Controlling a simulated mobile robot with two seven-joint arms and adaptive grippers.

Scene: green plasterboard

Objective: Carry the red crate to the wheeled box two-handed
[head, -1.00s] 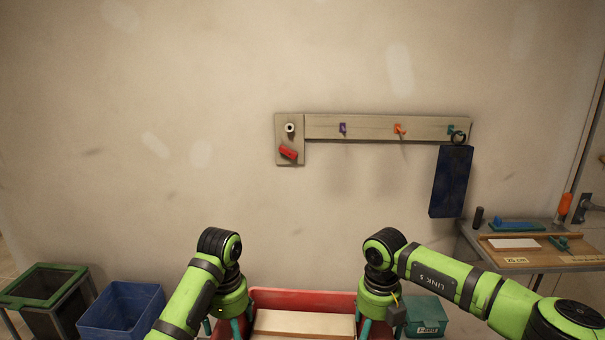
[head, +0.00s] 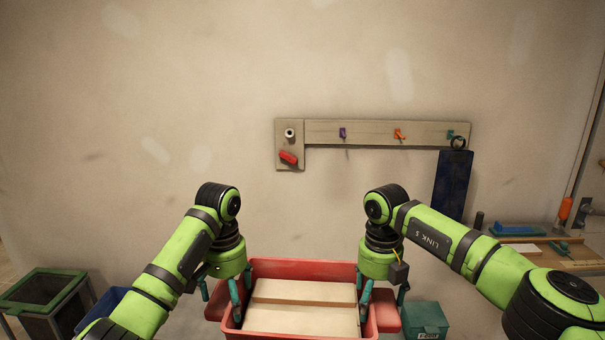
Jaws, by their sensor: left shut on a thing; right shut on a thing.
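The red crate (head: 304,269) is in the lower middle of the head view, with pale wooden boards (head: 303,292) lying inside it. Its near part is cut off by the bottom edge. My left gripper (head: 222,298) points down and is shut on the crate's left side. My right gripper (head: 381,303) points down and is shut on its right side. Both hands stand level with each other. I cannot tell the wheeled box apart for certain in this view.
A green-rimmed bin (head: 42,291) and a blue box (head: 104,304), partly behind my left arm, stand at left. A teal box (head: 426,318) sits right of the crate. A workbench (head: 520,255) with tools is at right. The wall with its hook rail (head: 372,131) lies ahead.

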